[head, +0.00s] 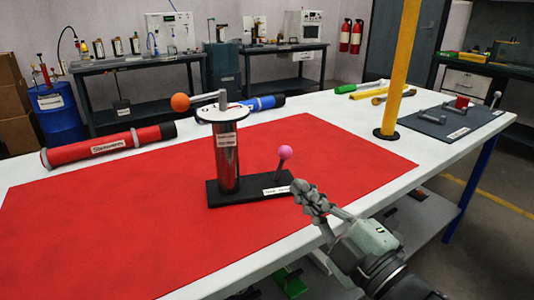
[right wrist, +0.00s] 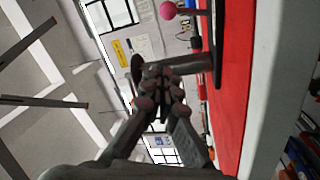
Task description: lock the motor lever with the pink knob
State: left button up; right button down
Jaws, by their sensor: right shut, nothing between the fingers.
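The motor lever is a thin rod with a pink knob (head: 285,152), rising tilted from the right part of a black base (head: 222,195) on the red mat (head: 120,215). A shiny red-silver cylinder (head: 227,165) stands on the base, topped by a white disc and a lever with an orange knob (head: 180,102). My right gripper (head: 305,192) is shut and empty, just right of the base's right end and apart from the pink knob. In the right wrist view the shut fingers (right wrist: 160,80) show, with the pink knob (right wrist: 167,10) near the top. My left gripper is out of view.
A red tube (head: 105,145) and a blue tube (head: 255,102) lie behind the cylinder. A yellow post (head: 400,70) stands at the right, with tools (head: 380,92) and a dark tray (head: 450,122) nearby. The mat's front left is clear.

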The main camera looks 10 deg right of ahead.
aim_at(280, 164)
jog(key=shift+w+a, duration=0.1)
jog(key=shift+w, duration=0.05)
jog(key=b+x, duration=0.2)
jog(key=b, duration=0.1)
jog(key=shift+w+r, duration=0.1)
jog(key=shift+w, duration=0.2)
jog(key=w+p, duration=0.1)
jog(key=w, duration=0.7)
jog(key=shift+w+a, duration=0.15)
jog(key=shift+w, duration=0.05)
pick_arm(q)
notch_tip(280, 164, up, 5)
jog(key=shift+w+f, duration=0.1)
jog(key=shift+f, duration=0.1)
pick_arm(e)
jog(key=shift+w+d+f, duration=0.25)
